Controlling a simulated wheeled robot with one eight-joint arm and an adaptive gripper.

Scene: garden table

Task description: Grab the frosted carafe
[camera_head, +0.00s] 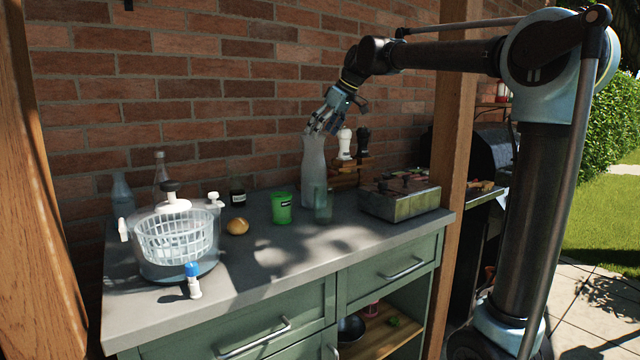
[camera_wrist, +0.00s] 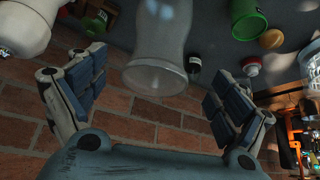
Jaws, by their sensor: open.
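The frosted carafe (camera_head: 314,172) is a tall, pale, translucent bottle standing upright on the grey counter near the brick wall. My gripper (camera_head: 322,128) is at the height of the carafe's top in the head view, and its fingers overlap the rim there. In the wrist view, which is turned upside down, the carafe (camera_wrist: 158,45) shows mouth toward me between the two spread fingers of my gripper (camera_wrist: 155,88). The gripper is open, and a gap shows between each finger and the carafe. The carafe's base lies outside the wrist view.
A clear glass (camera_head: 323,206) and a green cup (camera_head: 282,208) stand in front of the carafe. White and black mills (camera_head: 345,144) stand close on its right, beside a metal box (camera_head: 400,200). A dark jar (camera_head: 237,190) is to the left. The counter's front middle is clear.

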